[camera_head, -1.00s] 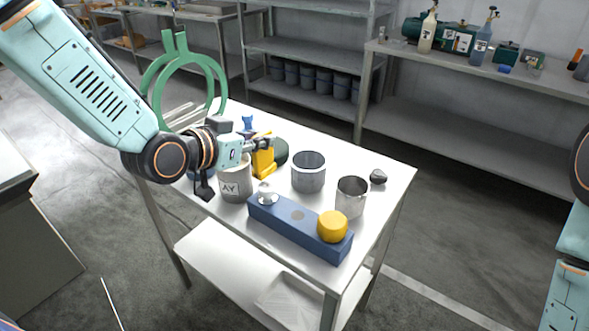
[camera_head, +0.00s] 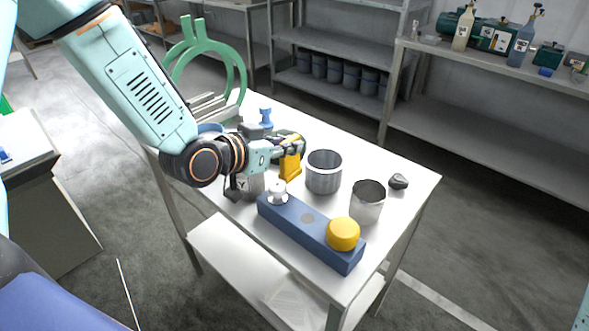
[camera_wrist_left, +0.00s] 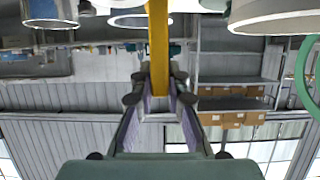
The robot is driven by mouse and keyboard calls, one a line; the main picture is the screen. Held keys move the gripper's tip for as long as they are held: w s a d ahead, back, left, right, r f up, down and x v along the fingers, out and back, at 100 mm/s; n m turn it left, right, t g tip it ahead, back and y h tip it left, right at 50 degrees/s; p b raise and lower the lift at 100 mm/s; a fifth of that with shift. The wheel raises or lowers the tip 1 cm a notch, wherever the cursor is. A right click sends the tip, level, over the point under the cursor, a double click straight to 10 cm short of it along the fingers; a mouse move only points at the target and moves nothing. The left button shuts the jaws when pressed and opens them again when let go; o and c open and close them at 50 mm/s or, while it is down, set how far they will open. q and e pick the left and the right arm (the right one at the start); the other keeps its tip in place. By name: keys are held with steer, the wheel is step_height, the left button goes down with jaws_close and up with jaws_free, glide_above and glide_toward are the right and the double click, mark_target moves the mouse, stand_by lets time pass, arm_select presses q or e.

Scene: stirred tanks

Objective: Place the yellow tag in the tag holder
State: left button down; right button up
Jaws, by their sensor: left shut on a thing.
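My left gripper (camera_head: 297,147) is shut on the yellow tag (camera_head: 290,169), over the table behind the blue block. In the left wrist view the tag (camera_wrist_left: 158,45) is an upright yellow strip between the two fingers (camera_wrist_left: 158,88). From the head view I cannot tell whether its lower end touches the table. I cannot tell for certain which thing is the tag holder. A long blue block (camera_head: 296,229) at the table's front bears a silver knob, a grey round spot and a yellow round cap (camera_head: 343,234). My right gripper is out of view.
A grey metal pot (camera_head: 323,174) stands just right of the tag; a shiny open cup (camera_head: 367,204) and a dark stone (camera_head: 398,181) are farther right. A lettered mug (camera_head: 249,186) is partly hidden under my left wrist. A green ring stand (camera_head: 243,75) stands behind.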

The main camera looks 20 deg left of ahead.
mark_target(281, 170)
arm_select(q)
step_height(281, 170, down, 2)
steer(key=shift+s+a+f, duration=0.1)
steer(key=shift+a, duration=0.05)
steer(key=f, duration=0.2)
steer(key=f+b, duration=0.1)
steer(key=shift+d+f, duration=0.1)
steer(key=shift+d, duration=0.15)
steer(key=shift+f, duration=0.25)
steer(key=shift+a, duration=0.15)
steer(key=shift+f, duration=0.15)
steer(key=c, duration=1.3)
jaws_free()
steer(key=shift+c, duration=0.2)
